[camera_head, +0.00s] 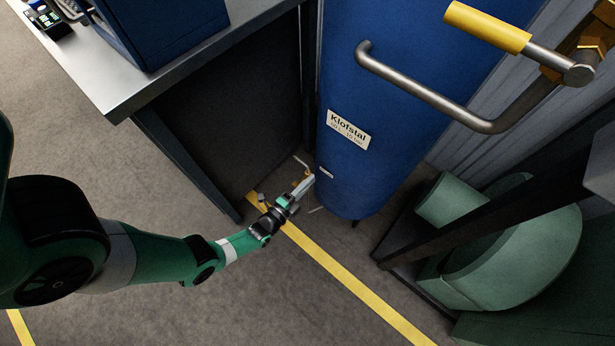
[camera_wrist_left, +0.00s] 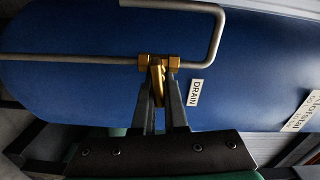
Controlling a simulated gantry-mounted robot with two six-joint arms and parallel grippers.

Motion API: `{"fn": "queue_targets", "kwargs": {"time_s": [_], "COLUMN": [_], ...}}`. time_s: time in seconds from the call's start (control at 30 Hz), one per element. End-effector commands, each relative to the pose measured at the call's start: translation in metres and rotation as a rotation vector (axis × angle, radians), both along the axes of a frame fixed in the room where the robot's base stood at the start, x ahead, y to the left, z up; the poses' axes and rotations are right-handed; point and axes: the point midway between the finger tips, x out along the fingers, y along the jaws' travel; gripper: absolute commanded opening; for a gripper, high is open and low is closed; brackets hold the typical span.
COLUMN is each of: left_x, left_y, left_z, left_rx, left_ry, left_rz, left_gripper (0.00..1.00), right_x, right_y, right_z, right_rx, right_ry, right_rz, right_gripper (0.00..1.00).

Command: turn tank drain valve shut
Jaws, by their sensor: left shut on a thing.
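The tall blue tank (camera_head: 385,120) stands right of centre in the head view and fills much of the left wrist view (camera_wrist_left: 70,95). Its brass drain valve (camera_wrist_left: 145,65) sits on a thin grey pipe (camera_wrist_left: 70,59), beside a white DRAIN label (camera_wrist_left: 196,92). My left gripper (camera_head: 300,187) is low at the tank's foot, by the valve. In the left wrist view my left gripper (camera_wrist_left: 160,88) is shut on the valve's brass handle (camera_wrist_left: 157,80), which lies between its fingertips. The fingers partly hide the handle. My right gripper is not in view.
A metal-topped workbench (camera_head: 110,75) stands left of the tank. A bent grey pipe (camera_head: 430,95) and a yellow-sleeved lever (camera_head: 487,27) are at upper right. Green machinery (camera_head: 510,250) stands at right. A yellow line (camera_head: 340,270) crosses the open floor.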

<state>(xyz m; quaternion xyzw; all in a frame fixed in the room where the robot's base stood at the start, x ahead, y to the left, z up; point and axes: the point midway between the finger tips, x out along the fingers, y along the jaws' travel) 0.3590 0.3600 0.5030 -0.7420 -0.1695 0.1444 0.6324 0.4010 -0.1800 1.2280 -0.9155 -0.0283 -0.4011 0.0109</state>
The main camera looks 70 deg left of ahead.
Motion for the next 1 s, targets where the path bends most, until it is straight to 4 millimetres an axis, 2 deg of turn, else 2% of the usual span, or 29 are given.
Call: {"fn": "queue_targets", "kwargs": {"time_s": [0.4,0.97,1.0], "left_x": [-0.0003,-0.001,-0.001], "left_y": [-0.0003,-0.0005,-0.0005], "left_z": [-0.0048,-0.0074,-0.0075], "left_rx": [0.193,0.22,0.22], "left_ry": [0.095,0.115,0.115], "left_rz": [0.0,0.0,0.0], "left_gripper": [0.0,0.0,0.17], "right_x": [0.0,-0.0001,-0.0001], "right_y": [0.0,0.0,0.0], "right_z": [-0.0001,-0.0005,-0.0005], "right_rx": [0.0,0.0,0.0], "right_ry": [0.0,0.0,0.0], "right_rz": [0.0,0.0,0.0], "right_gripper": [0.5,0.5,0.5]}}
